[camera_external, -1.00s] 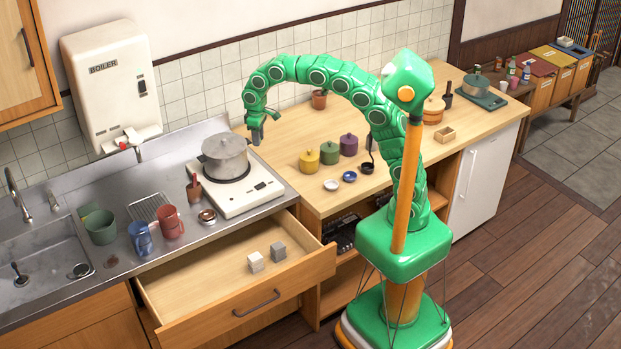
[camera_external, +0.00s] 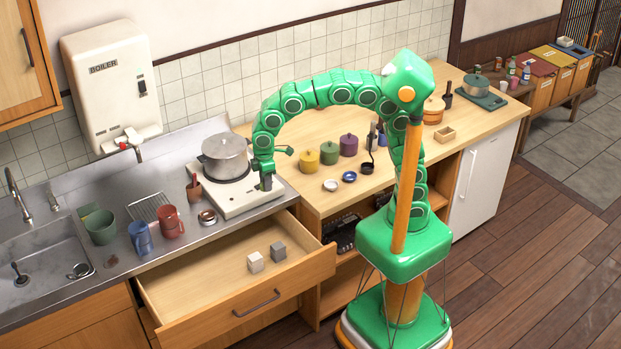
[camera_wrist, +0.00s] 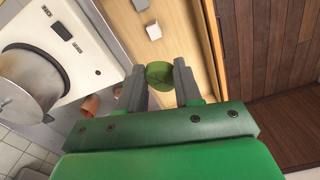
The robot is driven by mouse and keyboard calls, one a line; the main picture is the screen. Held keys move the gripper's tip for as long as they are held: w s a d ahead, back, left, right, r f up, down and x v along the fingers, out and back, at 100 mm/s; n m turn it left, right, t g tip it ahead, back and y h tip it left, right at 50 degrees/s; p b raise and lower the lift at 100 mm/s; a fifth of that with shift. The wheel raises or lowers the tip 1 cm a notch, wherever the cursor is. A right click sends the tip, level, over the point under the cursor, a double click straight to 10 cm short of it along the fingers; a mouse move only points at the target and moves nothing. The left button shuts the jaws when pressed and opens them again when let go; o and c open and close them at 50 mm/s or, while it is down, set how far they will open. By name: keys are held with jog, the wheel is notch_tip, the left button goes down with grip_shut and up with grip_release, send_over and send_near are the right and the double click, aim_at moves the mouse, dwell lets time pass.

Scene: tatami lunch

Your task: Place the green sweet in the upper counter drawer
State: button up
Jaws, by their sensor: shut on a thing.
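My gripper (camera_wrist: 160,88) is shut on the green sweet (camera_wrist: 159,73), a small round green piece between the two grey fingers in the wrist view. In the external view my gripper (camera_external: 266,183) points down beside the right edge of the stove, and the sweet cannot be made out there. The upper counter drawer (camera_external: 190,284) is pulled open below the counter, to the lower left of my gripper. A white cube (camera_external: 256,262) and a grey cube (camera_external: 278,250) lie inside it; the rest of its floor is bare.
A pot (camera_external: 225,157) stands on the white stove (camera_external: 250,195) beside my gripper. Yellow, green and purple jars (camera_external: 329,153) stand on the wooden counter.

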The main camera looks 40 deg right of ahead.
jog(key=shift+n, duration=0.4)
jog(key=shift+s+a+f, duration=0.1)
jog(key=shift+s+f, duration=0.4)
jog(key=shift+f, duration=6.7)
jog(key=shift+s+a+f, duration=0.1)
jog(key=shift+s+f, duration=0.45)
jog(key=shift+f, duration=6.7)
jog(key=shift+s+f, duration=0.5)
jog(key=shift+f, duration=6.7)
jog(key=shift+f, duration=0.15)
jog(key=o, duration=1.1)
notch_tip(320, 180, up, 12)
